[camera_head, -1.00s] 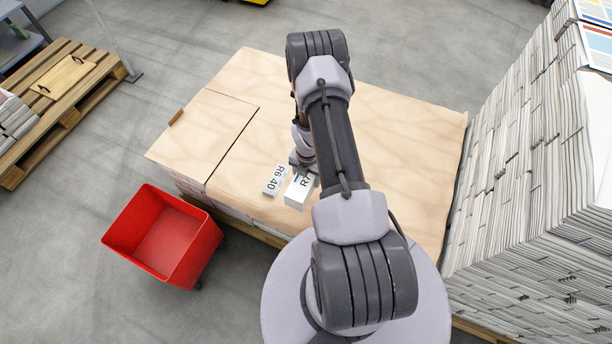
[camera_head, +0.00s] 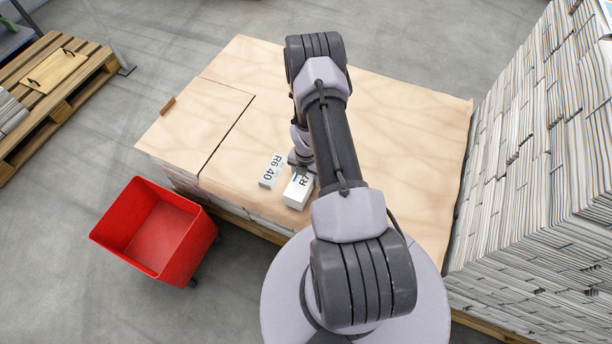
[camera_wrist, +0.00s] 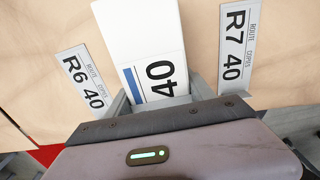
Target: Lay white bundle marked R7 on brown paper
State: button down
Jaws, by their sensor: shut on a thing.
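My gripper (camera_head: 301,166) is shut on a white bundle (camera_head: 296,197) over the near part of the brown paper (camera_head: 405,150). The bundle's top bears a black "R" and the start of a second character, like a 7. In the wrist view the bundle (camera_wrist: 138,30) stretches away between the fingers (camera_wrist: 162,105), with a blue stripe and "40"; my gripper hides the rest of its marking. An "R6 40" label (camera_head: 271,170) lies to its left on the paper. An "R7 40" label (camera_wrist: 239,45) lies to its right. I cannot tell whether the bundle touches the paper.
A red bin (camera_head: 155,232) stands at the left near the stack's edge. A tall stack of newspapers (camera_head: 540,160) rises along the right. A wooden pallet (camera_head: 60,105) with a board lies at the far left. The paper's far part is clear.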

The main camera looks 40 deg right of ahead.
jog(key=shift+f+b, duration=0.5)
dwell(0.3)
jog(key=shift+c, duration=1.4)
grip_release()
notch_tip(320, 180, up, 18)
jog(key=p, duration=0.6)
jog(key=shift+f+p, duration=0.25)
jog(key=shift+p, duration=0.1)
